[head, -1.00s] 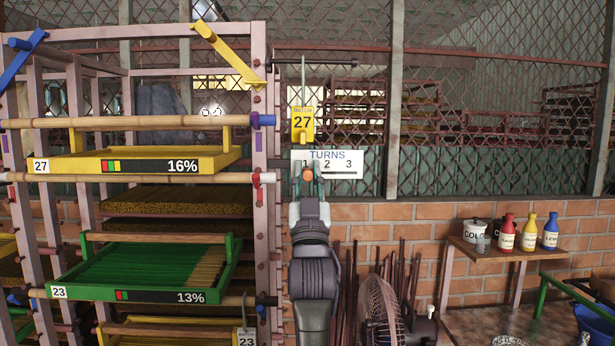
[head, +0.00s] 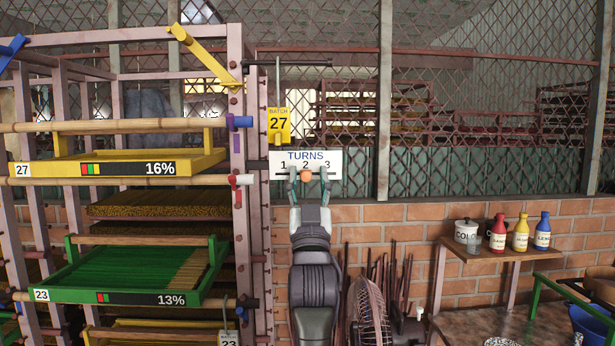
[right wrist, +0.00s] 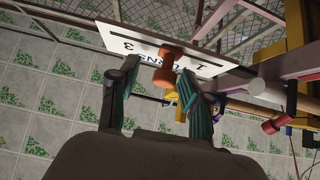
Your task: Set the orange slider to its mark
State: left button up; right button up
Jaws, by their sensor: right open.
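The white TURNS board (head: 325,158) hangs at the middle of the head view, marked 1, 2 and 3 over a dark slot. The orange slider (head: 306,175) stands at the slot just below the 2. My right gripper (head: 306,174) is open in front of the board, one finger on each side of the slider, apart from it. In the right wrist view the orange slider (right wrist: 165,70) shows as a knob between the open fingers (right wrist: 158,92), with the board (right wrist: 150,50) behind it. No separate mark on the board can be made out. My left gripper is not in view.
A rack with a yellow tray (head: 215,157) and a green tray (head: 215,275) stands to the left. A yellow batch 27 tag (head: 279,126) hangs above the board. A fan (head: 368,315) stands below right. A shelf (head: 500,249) with bottles is at the right.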

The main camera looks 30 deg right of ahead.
aim_at(304, 179)
jog(key=v, duration=0.5)
jog(key=shift+a+f, duration=0.25)
jog(key=shift+a, duration=0.25)
jog(key=shift+s+f, duration=0.35)
